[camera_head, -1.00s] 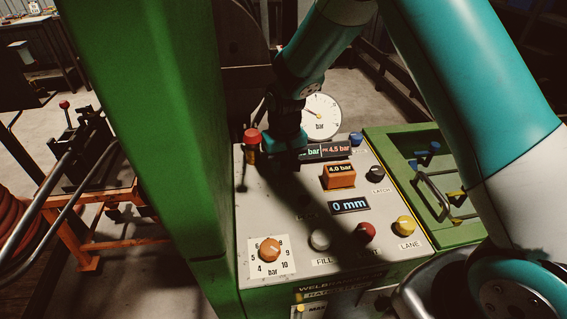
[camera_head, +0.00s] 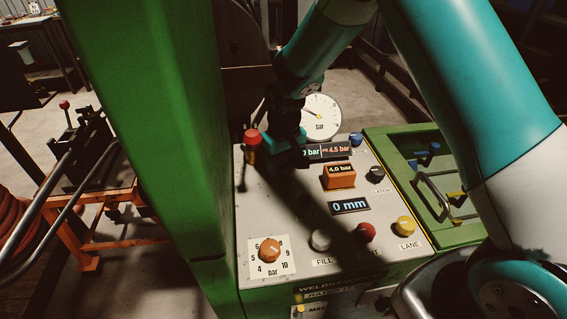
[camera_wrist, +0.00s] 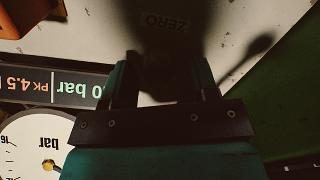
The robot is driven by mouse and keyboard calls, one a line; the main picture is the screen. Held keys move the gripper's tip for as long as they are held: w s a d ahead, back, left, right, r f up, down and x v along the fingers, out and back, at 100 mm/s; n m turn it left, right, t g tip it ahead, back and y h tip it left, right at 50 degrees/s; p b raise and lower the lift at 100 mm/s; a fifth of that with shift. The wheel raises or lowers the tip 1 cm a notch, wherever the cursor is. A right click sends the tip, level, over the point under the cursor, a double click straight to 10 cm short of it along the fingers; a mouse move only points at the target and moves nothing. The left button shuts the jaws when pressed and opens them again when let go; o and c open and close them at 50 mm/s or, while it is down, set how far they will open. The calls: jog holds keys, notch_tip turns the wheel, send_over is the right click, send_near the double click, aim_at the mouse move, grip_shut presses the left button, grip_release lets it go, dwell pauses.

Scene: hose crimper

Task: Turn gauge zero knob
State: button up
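My gripper (camera_wrist: 164,85) points down at the back left of the grey control panel (camera_head: 290,222). In the wrist view its two fingers stand apart. A dark, shadowed shape (camera_wrist: 167,72), perhaps the gauge zero knob, lies between them, just beside the label ZERO (camera_wrist: 166,21). I cannot tell whether the fingers touch it. In the head view my gripper and its shadow hide that spot. The round white gauge (camera_head: 322,119) stands behind the panel, to the right of my gripper, and also shows in the wrist view (camera_wrist: 30,140).
Several other knobs sit nearer the front, including an orange dial (camera_head: 269,250). A green post (camera_head: 150,130) rises at left.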

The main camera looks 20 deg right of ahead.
aim_at(284, 164)
dwell(0.3)
notch_tip(284, 164, up, 8)
jog(key=p, duration=0.6)
jog(key=shift+d, duration=0.1)
jog(key=s+d+r+m+t, duration=0.1)
jog(key=s+d+r, duration=0.45)
jog(key=s, duration=0.25)
jog(key=s+d+r+m+t, duration=0.1)
jog(key=s+d+r+t, duration=0.1)
jog(key=s+d+r, duration=0.55)
jog(key=s+a+r+n+g+y, duration=0.1)
jog(key=s+a+r+n+y, duration=0.1)
jog(key=s+a, duration=0.4)
jog(key=s+a+r+n+g+y+b, duration=0.1)
jog(key=s+a+n, duration=0.4)
jog(key=a, duration=0.6)
jog(key=shift+s+a+r+g+y+b, duration=0.3)
jog(key=shift+s+a+r+g+y, duration=0.15)
jog(key=shift+r, duration=0.45)
